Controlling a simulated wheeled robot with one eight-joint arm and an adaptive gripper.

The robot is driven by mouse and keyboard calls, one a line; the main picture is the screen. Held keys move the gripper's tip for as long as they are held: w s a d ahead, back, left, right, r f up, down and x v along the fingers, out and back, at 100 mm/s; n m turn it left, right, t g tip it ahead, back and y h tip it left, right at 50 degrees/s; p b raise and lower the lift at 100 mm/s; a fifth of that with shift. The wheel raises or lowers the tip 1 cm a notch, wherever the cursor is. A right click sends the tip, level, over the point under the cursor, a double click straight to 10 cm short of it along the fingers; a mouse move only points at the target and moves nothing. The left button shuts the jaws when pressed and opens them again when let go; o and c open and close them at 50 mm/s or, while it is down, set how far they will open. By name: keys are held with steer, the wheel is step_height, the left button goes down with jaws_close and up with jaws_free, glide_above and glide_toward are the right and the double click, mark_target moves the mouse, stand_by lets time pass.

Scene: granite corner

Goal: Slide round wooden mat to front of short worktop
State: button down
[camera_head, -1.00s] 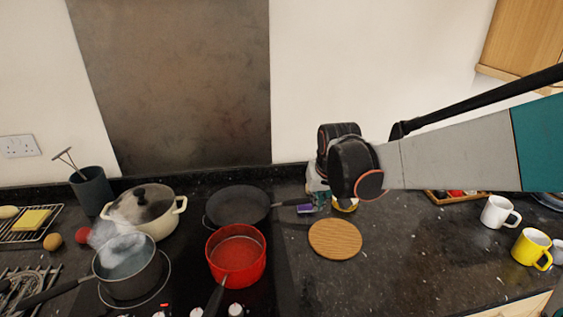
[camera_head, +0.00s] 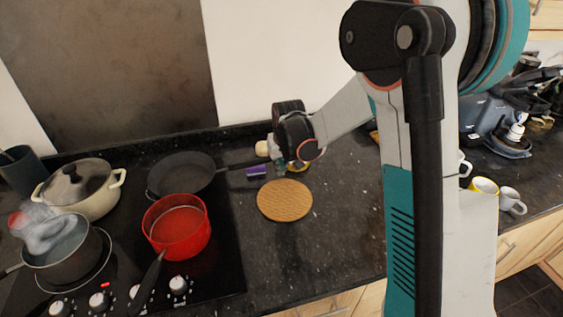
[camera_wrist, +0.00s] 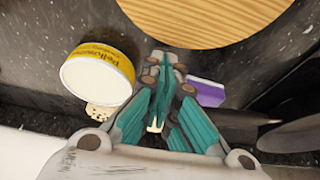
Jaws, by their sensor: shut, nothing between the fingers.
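The round wooden mat (camera_head: 285,200) lies flat on the dark granite worktop, right of the hob. In the wrist view the mat (camera_wrist: 205,15) fills the top edge, partly cut off. My gripper (camera_wrist: 163,62) is shut and empty, its teal fingers pointing at the mat's near edge. I cannot tell whether the tips touch it. In the head view my gripper is behind my wrist, at the wall side of the mat. The short worktop's front edge (camera_head: 330,298) lies toward the bottom of the head view.
A yellow-labelled tub (camera_wrist: 100,72) and a purple sponge (camera_wrist: 205,92) flank my gripper. A black pan (camera_head: 183,175) and a red saucepan (camera_head: 178,228) stand left of the mat. Mugs (camera_head: 484,187) are at the right. The worktop in front of the mat is clear.

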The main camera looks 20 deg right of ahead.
mark_target(291, 202)
steer(key=shift+x, duration=1.05)
steer(key=s+b, duration=0.1)
steer(key=s, duration=1.2)
steer(key=shift+s, duration=0.25)
steer(key=shift+r, duration=0.15)
